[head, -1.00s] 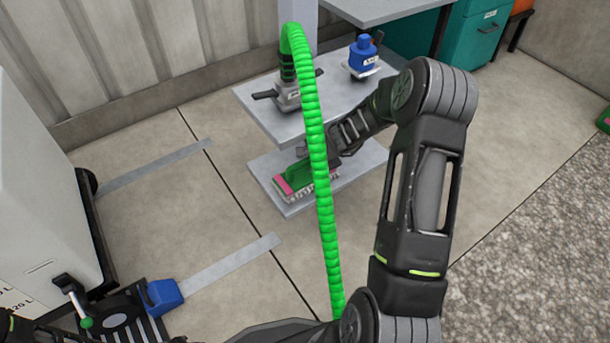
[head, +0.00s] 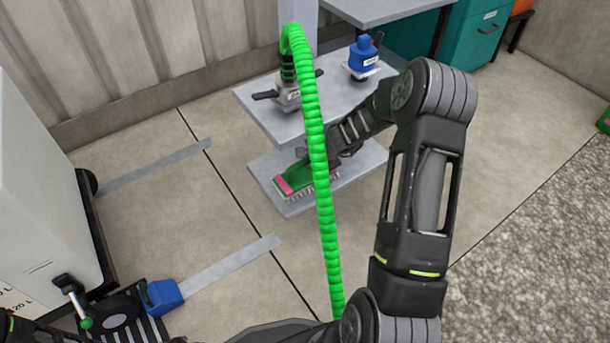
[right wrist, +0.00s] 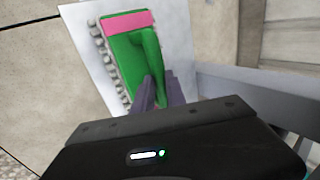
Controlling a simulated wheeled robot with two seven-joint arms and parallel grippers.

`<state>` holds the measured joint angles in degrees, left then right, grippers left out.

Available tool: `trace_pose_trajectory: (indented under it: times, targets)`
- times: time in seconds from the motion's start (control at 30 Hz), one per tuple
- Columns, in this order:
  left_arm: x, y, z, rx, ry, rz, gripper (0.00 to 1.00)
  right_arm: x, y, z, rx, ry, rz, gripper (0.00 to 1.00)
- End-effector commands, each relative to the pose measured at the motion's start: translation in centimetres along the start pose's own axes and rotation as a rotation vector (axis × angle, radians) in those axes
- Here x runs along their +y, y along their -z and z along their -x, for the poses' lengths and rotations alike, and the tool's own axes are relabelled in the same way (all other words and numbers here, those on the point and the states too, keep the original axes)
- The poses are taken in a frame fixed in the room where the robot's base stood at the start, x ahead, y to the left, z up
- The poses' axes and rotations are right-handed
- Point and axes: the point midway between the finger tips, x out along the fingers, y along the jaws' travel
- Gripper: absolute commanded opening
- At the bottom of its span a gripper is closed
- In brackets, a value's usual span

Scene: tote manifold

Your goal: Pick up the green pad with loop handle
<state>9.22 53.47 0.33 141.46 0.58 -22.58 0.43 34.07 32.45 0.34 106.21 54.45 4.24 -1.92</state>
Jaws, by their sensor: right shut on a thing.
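The green pad with loop handle (head: 298,177) lies on the lower grey shelf, with a pink strip at one end and pale bristles along its edge. In the right wrist view the pad (right wrist: 123,62) shows its green handle running between the fingers. My right gripper (right wrist: 158,90) is shut on that handle. In the head view my right gripper (head: 328,160) is partly hidden behind the green hose. My left gripper is not clearly in view; only dark arm parts show at the bottom left.
A green ribbed hose (head: 318,150) hangs in front of the shelves. The upper shelf (head: 335,106) holds a grey valve coupling (head: 288,96) and a blue fitting (head: 363,52). A white tank (head: 40,190) stands at left.

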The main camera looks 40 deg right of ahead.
Motion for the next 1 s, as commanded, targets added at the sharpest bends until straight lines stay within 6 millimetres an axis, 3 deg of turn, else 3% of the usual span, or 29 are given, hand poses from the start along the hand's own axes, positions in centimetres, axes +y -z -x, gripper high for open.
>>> trace_pose_trajectory:
  times: [0.13,1.0]
  targets:
    - [0.00,0.00,0.00,0.000,0.000,0.000,0.45,0.01,0.00,0.00,0.000,0.000,0.000,0.00]
    - [0.00,0.00,0.00,0.000,0.000,0.000,0.45,0.02,0.00,0.00,0.000,0.000,0.000,0.00]
